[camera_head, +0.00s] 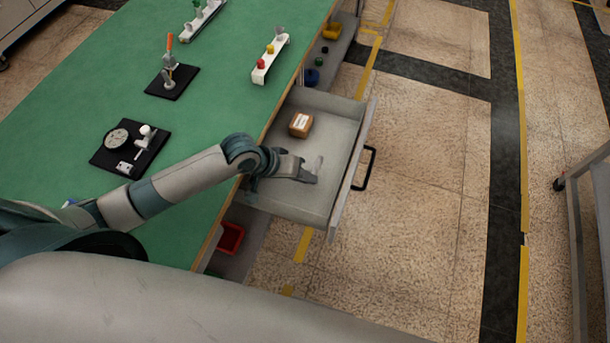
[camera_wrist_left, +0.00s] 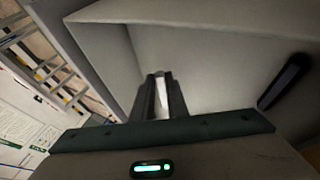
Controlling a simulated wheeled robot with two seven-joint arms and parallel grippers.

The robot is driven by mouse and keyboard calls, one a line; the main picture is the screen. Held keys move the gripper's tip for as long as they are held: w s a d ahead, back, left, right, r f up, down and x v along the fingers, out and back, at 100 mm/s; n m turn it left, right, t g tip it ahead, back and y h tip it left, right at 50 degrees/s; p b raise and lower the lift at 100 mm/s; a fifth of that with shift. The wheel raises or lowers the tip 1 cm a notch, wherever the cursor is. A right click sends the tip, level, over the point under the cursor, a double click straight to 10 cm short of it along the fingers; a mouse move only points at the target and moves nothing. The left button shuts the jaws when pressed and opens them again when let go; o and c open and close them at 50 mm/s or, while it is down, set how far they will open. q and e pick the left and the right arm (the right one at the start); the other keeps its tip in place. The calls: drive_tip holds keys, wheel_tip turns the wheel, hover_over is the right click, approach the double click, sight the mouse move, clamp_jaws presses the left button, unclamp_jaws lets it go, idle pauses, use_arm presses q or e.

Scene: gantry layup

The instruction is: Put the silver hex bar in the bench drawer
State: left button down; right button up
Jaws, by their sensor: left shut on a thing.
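The bench drawer (camera_head: 345,187) is pulled open from the right side of the green bench. My left gripper (camera_head: 312,178) is over the open drawer, inside its outline. It is shut on the silver hex bar (camera_head: 319,164), of which only a small pale part shows at the fingertips. In the left wrist view the bar (camera_wrist_left: 162,100) is a bright strip between the two dark fingers. I cannot tell whether the bar touches the drawer floor. My right gripper is not in view.
A small brown box (camera_head: 301,124) lies in the drawer's far part. The green bench top (camera_head: 235,110) carries a dial gauge (camera_head: 117,138), a black fixture (camera_head: 172,84) and a white rack (camera_head: 270,60). A red bin (camera_head: 231,237) is below. The drawer's black handle (camera_head: 366,168) faces the open floor.

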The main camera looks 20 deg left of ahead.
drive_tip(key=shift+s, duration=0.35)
use_arm(q)
drive_tip(key=shift+f, duration=0.25)
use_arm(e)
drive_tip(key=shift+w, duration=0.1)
